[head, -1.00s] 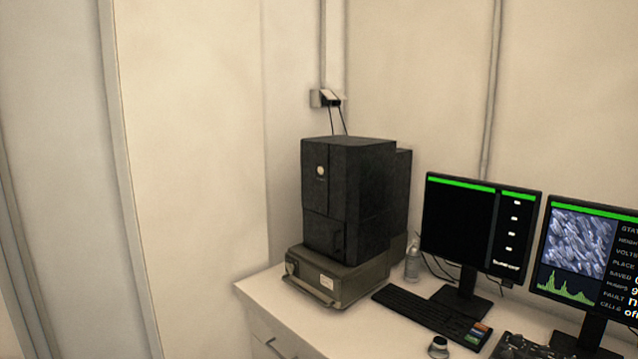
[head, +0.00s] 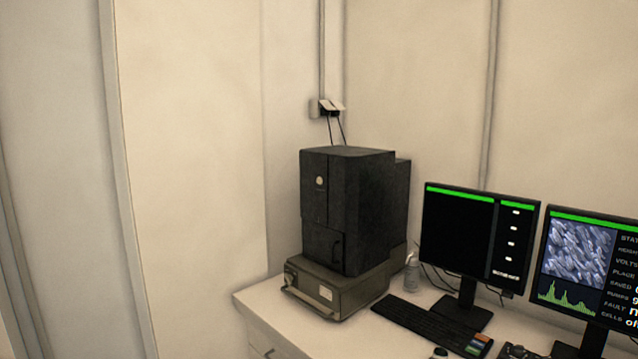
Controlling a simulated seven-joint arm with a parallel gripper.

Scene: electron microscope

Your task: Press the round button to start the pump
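A small round pale button or badge (head: 320,181) is on the upper front of a black upright cabinet (head: 352,212) on the desk. I cannot tell whether it is the pump's button. My gripper is not in the head view, and nothing touches the cabinet front.
The cabinet stands on a grey-brown case (head: 335,287) with a front handle, on a white desk (head: 268,312). To the right are a bottle (head: 411,272), a keyboard (head: 428,325) and two monitors (head: 460,232) (head: 585,265). A wall socket (head: 327,107) with cables is above.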

